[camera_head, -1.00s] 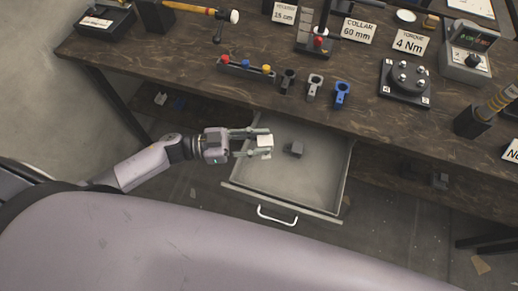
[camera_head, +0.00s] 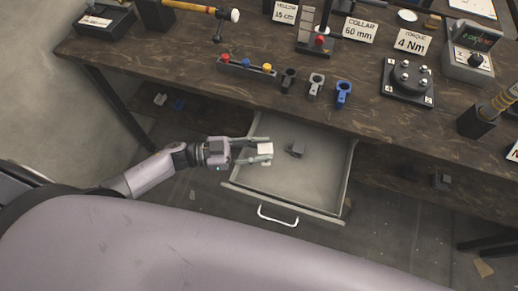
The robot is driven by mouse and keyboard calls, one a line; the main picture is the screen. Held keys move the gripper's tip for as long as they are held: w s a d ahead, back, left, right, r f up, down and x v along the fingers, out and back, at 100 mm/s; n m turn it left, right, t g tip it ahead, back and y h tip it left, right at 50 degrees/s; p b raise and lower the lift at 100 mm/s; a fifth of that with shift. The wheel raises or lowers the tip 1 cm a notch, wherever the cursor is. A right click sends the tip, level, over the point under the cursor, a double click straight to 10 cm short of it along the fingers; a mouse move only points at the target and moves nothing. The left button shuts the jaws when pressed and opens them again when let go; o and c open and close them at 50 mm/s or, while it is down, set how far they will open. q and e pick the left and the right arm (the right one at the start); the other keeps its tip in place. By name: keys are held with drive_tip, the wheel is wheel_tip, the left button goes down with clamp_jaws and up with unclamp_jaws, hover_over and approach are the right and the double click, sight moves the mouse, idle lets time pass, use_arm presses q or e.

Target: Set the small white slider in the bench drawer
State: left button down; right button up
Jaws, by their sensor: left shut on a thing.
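The small white slider (camera_head: 265,149) is held between the fingertips of my left gripper (camera_head: 262,151), over the left part of the open bench drawer. The gripper is shut on it and comes in from the left. The drawer (camera_head: 315,185) is pulled out below the bench top, with a white handle (camera_head: 277,216) on its front. I cannot tell how high the slider is above the drawer floor. My right gripper is not in view.
The dark wooden bench top (camera_head: 190,60) overhangs the back of the drawer. On it stand a button box (camera_head: 246,66), several clips including a blue one (camera_head: 343,92), a torque fixture (camera_head: 407,82) and signs. The drawer's right and front floor is clear.

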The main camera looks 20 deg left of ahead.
use_arm(q)
drive_tip(key=shift+s+f, duration=0.2)
drive_tip(key=shift+f, duration=0.25)
drive_tip(key=c, duration=1.8)
unclamp_jaws()
drive_tip(key=o, duration=0.5)
drive_tip(key=shift+s+f, duration=0.2)
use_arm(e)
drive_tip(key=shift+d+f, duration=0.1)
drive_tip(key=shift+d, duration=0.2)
use_arm(q)
drive_tip(key=shift+r, duration=0.35)
drive_tip(key=shift+w+r+p, duration=0.1)
drive_tip(key=shift+r+p, duration=0.4)
drive_tip(key=shift+p, duration=0.1)
drive_tip(key=b+v, duration=0.1)
drive_tip(key=v, duration=0.5)
drive_tip(key=b+v, duration=0.1)
drive_tip(key=v, duration=0.5)
drive_tip(key=shift+w+r, duration=0.1)
drive_tip(key=shift+w, duration=0.15)
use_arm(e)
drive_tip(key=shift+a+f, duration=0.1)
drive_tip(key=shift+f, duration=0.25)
